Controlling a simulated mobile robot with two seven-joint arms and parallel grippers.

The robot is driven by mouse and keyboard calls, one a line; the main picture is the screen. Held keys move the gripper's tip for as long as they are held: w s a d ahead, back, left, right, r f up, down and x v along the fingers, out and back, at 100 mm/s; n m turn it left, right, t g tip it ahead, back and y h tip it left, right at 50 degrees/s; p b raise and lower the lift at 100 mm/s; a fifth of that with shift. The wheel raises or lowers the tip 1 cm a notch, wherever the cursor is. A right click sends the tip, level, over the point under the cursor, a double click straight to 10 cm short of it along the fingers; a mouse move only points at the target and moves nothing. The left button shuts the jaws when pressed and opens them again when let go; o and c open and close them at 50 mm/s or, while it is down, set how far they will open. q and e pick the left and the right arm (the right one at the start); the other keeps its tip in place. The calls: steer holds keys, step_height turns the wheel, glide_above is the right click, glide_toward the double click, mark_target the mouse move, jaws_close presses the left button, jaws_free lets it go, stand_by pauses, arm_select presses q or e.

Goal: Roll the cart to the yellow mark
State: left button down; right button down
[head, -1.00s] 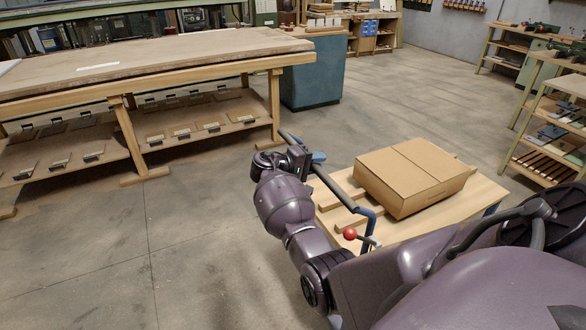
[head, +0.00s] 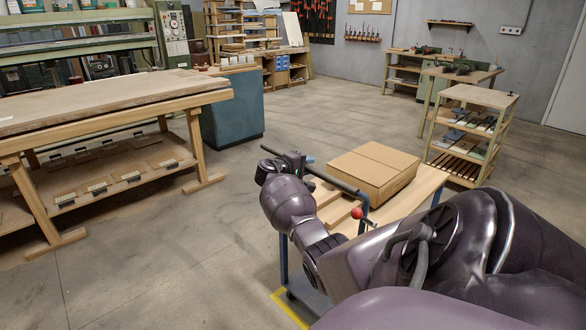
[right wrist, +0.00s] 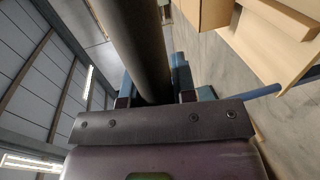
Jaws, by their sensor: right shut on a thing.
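The cart has a wooden top (head: 425,184) and a blue frame, and stands at the lower middle of the head view. Its dark handle bar (head: 335,178) runs along its near left end; the bar also fills the middle of the right wrist view (right wrist: 136,45). My right gripper (head: 304,163) is shut on the handle bar near its far end. A yellow mark (head: 288,309) shows on the floor at the cart's lower near corner, beside a wheel. My arm hides the rest of it. My left gripper is not in view.
A cardboard box (head: 372,170) and wooden strips lie on the cart, beside a red-knobbed lever (head: 356,213). A long workbench (head: 110,108) stands left, a blue-green cabinet (head: 232,110) behind it, and a shelf rack (head: 464,135) right. Floor between them is clear.

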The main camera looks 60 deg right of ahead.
steer(key=shift+x, duration=0.9)
steer(key=shift+r, duration=0.2)
steer(key=c, duration=0.9)
jaws_free()
steer(key=shift+c, duration=0.2)
steer(key=v, duration=1)
steer(key=shift+a+p, duration=0.35)
steer(key=shift+a, duration=0.05)
steer(key=shift+w+r, duration=0.1)
steer(key=shift+r, duration=0.05)
